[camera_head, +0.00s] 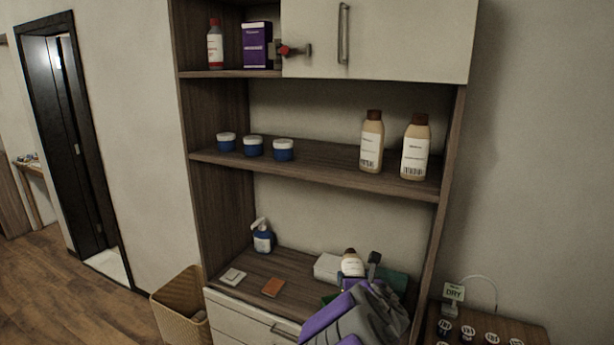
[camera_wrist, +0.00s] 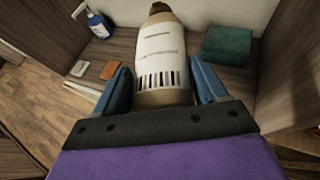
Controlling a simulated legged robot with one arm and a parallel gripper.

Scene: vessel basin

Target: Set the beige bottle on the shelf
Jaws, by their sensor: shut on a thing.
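A beige bottle with a brown cap and white label (camera_head: 351,265) is held by my gripper (camera_head: 362,272) low in front of the cabinet, over the lower counter. In the wrist view the bottle (camera_wrist: 161,60) stands between the two blue fingers of my gripper (camera_wrist: 161,92), cap pointing away. The gripper is shut on its lower part. The middle shelf (camera_head: 320,167) carries two similar beige bottles, one (camera_head: 372,142) left of the other (camera_head: 415,148), both upright at its right end. Three blue jars with white lids (camera_head: 253,146) stand on its left part.
The middle shelf has free room between jars and bottles. The upper shelf holds a red-capped bottle (camera_head: 215,45) and a purple box (camera_head: 256,45).

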